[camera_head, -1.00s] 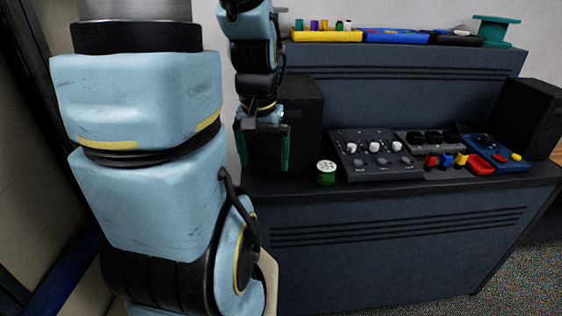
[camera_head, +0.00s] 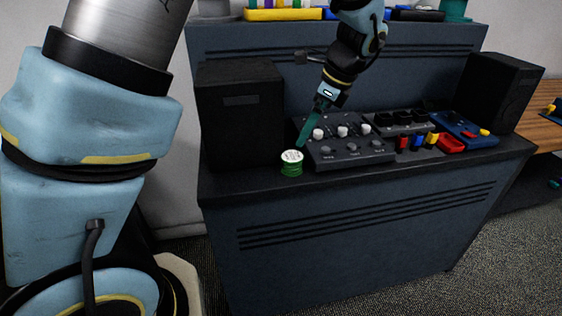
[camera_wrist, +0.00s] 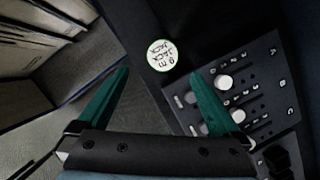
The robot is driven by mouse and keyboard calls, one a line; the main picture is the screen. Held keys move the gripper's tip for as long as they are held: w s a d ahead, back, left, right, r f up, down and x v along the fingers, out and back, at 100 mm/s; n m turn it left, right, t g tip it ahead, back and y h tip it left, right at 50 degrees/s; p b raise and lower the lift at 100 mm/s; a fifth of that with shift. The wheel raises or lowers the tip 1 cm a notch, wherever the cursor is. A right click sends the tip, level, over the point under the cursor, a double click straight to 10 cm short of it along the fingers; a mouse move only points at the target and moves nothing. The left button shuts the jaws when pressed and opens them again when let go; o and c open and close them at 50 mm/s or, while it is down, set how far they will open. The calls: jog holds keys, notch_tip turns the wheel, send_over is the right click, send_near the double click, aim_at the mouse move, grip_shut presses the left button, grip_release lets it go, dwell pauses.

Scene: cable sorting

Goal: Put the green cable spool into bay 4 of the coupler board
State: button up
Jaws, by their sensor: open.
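The green cable spool (camera_head: 291,169) stands upright on the dark desk top, at the left of the grey knob panel. Its white lettered top shows in the wrist view (camera_wrist: 160,55). My gripper (camera_head: 303,143) is above and just right of the spool, tilted, its teal fingers pointing down. In the wrist view my gripper (camera_wrist: 160,72) is open and empty, with the spool top seen between and beyond the fingertips. A dark unit with black round parts (camera_head: 402,121) sits right of the knob panel. I cannot tell which unit is the coupler board, and no bay 4 marking is readable.
The grey knob panel (camera_head: 352,151) has raised white knobs close to my gripper. Black speakers stand at left (camera_head: 243,112) and right (camera_head: 499,90). Coloured blocks and a blue tray (camera_head: 463,128) are further right. A raised shelf stands behind.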

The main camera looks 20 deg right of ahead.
aim_at(293, 156)
jog(key=p+x, duration=0.1)
jog(key=x, duration=0.4)
jog(key=shift+w+f, duration=0.15)
jog(key=shift+f, duration=0.15)
jog(key=shift+p+x, duration=0.9)
jog(key=shift+x, duration=1.65)
jog(key=shift+w+d+r, duration=0.1)
jog(key=shift+d, duration=0.05)
jog(key=c, duration=1.6)
